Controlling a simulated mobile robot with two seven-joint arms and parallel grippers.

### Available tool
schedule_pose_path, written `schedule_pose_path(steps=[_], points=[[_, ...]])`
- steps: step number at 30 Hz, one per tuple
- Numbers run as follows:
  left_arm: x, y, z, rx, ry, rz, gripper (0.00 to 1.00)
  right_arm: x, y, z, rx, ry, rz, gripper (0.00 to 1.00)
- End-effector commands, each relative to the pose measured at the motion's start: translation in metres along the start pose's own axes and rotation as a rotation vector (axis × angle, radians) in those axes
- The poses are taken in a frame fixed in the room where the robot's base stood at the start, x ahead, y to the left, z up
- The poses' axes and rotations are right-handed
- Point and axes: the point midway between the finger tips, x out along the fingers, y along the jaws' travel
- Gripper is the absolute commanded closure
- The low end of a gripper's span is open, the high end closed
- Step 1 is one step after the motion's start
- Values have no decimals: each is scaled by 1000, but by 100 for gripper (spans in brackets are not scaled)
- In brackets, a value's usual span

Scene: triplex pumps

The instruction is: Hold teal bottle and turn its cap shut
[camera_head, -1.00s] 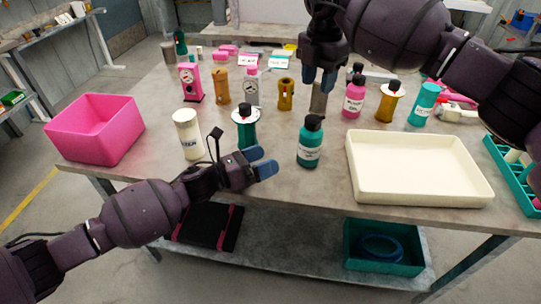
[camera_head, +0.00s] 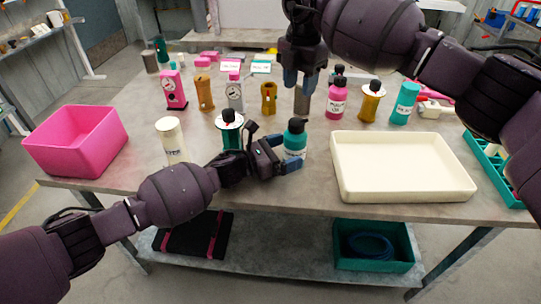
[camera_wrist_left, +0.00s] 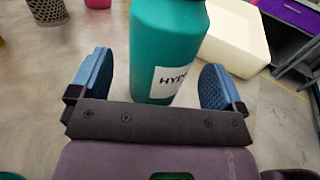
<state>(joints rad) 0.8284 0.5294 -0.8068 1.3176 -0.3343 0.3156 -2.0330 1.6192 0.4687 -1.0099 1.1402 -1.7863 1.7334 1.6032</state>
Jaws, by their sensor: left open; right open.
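The teal bottle (camera_head: 294,141) with a black cap (camera_head: 296,125) stands upright near the front middle of the table. My left gripper (camera_head: 291,160) is open in front of it, low down. In the left wrist view the teal bottle (camera_wrist_left: 167,45) with its white label stands between the open blue fingers of my left gripper (camera_wrist_left: 158,88), with gaps on both sides. Its cap is out of that view. My right gripper (camera_head: 299,80) is open and empty, pointing down above and behind the bottle.
A cream tray (camera_head: 400,190) lies to the right of the bottle. A teal bottle-like part with a white disc (camera_head: 231,133) and a white bottle (camera_head: 173,140) stand to its left. A pink bin (camera_head: 75,150) is at the left edge. Several pink, yellow and teal items stand behind.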

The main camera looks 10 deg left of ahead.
Motion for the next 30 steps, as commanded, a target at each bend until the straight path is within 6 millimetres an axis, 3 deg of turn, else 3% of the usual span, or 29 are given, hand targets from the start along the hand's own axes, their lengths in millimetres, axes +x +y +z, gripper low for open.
schedule_pose_path(steps=[6, 18, 30], points=[[21, 0, 0, 0, -1, 0, 5, 0, 0, 0, 0, 0, 0, 57], [25, 0, 0, -1, -1, 0, 5, 0, 0, 0, 0, 0, 0, 57], [25, 0, 0, -1, -1, 0, 66, 0, 0, 0, 0, 0, 0, 57]])
